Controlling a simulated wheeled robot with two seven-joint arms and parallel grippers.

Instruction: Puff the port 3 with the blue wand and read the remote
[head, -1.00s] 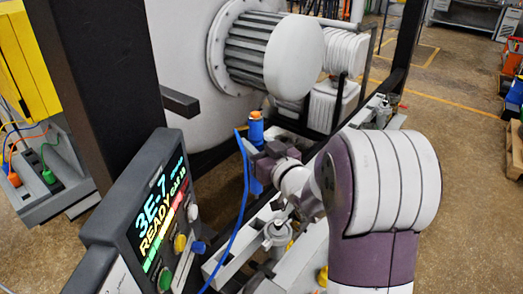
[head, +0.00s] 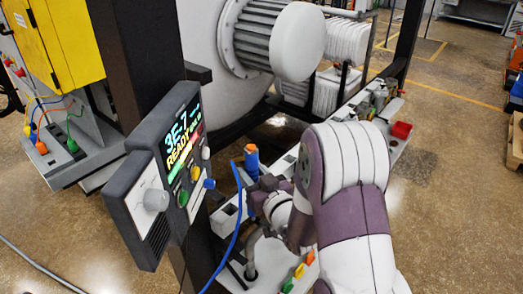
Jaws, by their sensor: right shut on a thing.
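My right gripper (head: 262,190) is shut on the wand, partly hidden by my own wrist. The grey remote (head: 160,170) hangs at left on a dark post. Its screen (head: 183,140) shows what looks like "3E-7" and "READY", with smaller text too fine to read. Along the rail, green (head: 287,285), yellow (head: 299,270) and orange (head: 310,257) tags show near the front; I cannot read port numbers. My left gripper is out of view.
A large white chamber with a ribbed flange (head: 265,38) fills the back. A yellow cabinet (head: 55,40) with coloured cables stands at left. A red block (head: 402,130) sits at the rail's far end. Open floor lies at right and lower left.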

